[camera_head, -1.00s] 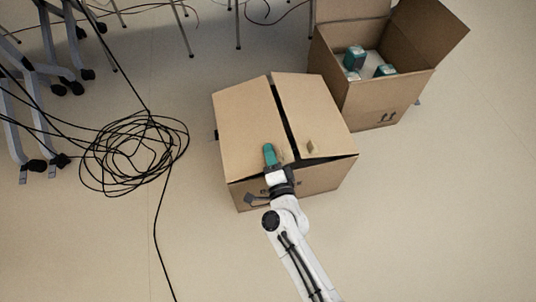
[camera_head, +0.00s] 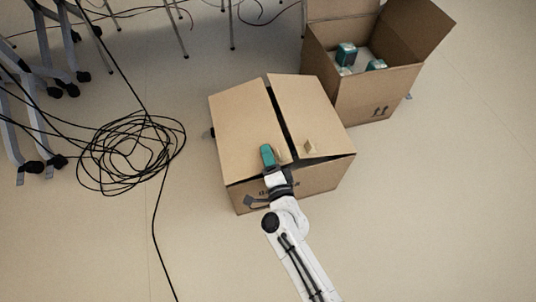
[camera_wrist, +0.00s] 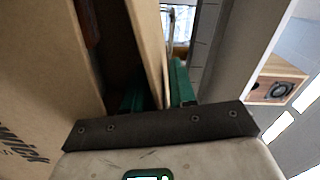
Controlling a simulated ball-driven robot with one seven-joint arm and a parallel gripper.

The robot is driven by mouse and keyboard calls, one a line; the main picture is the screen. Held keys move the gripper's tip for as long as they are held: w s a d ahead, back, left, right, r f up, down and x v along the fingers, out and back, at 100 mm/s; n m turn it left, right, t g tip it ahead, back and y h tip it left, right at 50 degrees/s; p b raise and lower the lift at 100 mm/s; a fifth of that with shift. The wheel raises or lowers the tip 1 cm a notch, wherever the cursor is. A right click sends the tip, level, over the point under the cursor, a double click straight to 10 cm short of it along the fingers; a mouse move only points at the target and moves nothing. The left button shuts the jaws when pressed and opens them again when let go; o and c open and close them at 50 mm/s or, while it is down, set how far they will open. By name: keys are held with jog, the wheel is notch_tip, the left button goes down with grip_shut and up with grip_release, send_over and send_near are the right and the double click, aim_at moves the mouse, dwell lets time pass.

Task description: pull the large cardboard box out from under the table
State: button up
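The large cardboard box (camera_head: 240,125) stands on the floor in the middle of the head view. Its two top flaps leave a dark gap between them. My gripper (camera_head: 266,148) reaches over its near edge from below in the picture. In the wrist view my green fingers (camera_wrist: 157,80) lie on both sides of a thin cardboard panel of the box (camera_wrist: 148,35) and look closed on it. The printed outer side shows at the left there. The box is clear of the thin metal table legs (camera_head: 177,30) at the top of the head view; no tabletop shows.
An open cardboard box (camera_head: 375,92) with several teal-and-white packs stands behind and right. A black cable coil (camera_head: 130,155) lies left, near grey chair legs (camera_head: 65,60). A wooden speaker (camera_wrist: 278,85) shows in the wrist view. The floor at the right and front is free.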

jog(key=shift+o, duration=1)
jog(key=p+v, duration=0.2)
jog(key=v, duration=0.8)
jog(key=shift+s, duration=0.35)
jog(key=s+d+r+n+g+h, duration=0.25)
jog(key=s+d+n+g, duration=0.45)
jog(key=s+d, duration=0.45)
jog(key=s+d+r+n+g+h, duration=0.1)
jog(key=s+d+n+g+h, duration=0.3)
jog(key=s+d+g, duration=0.75)
notch_tip(320, 180, up, 39)
jog(key=d+t+y+p, duration=0.1)
jog(key=d+t+p, duration=0.1)
jog(key=p, duration=3.6)
jog(key=shift+w+n, duration=0.3)
jog(key=shift+w, duration=0.05)
